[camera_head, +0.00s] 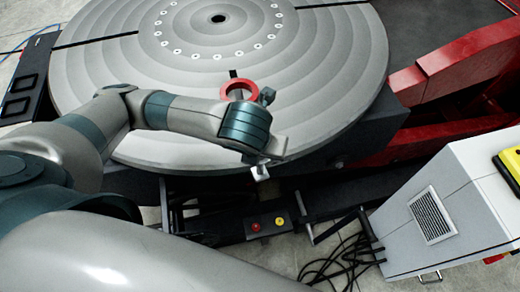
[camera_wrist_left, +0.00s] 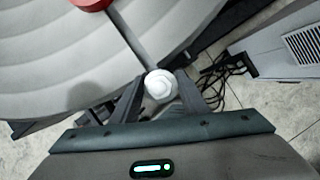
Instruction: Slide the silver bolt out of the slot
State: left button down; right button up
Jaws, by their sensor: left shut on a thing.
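The silver bolt (camera_wrist_left: 161,86) shows its round, pale head between my left fingertips in the left wrist view. It is at the rim of the big round grey table (camera_head: 340,60), where the slot (camera_wrist_left: 130,35) meets the edge. My left gripper (camera_wrist_left: 163,92) is shut on the bolt. In the head view my left gripper (camera_head: 262,165) hangs over the table's near rim, and a small pale part of the bolt (camera_head: 260,173) shows below it. The bolt's shank is hidden. My right gripper is not in view.
A red ring (camera_head: 239,88) lies on the table just behind my left wrist; it also shows in the left wrist view (camera_wrist_left: 92,4). Red frame arms (camera_head: 465,65) and a grey cabinet (camera_head: 450,215) stand at right. Cables (camera_head: 350,255) lie on the floor.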

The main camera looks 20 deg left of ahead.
pick_arm(q)
jog(key=shift+r+p, duration=1.95)
jog(key=shift+r, duration=0.35)
jog(key=shift+f, duration=0.15)
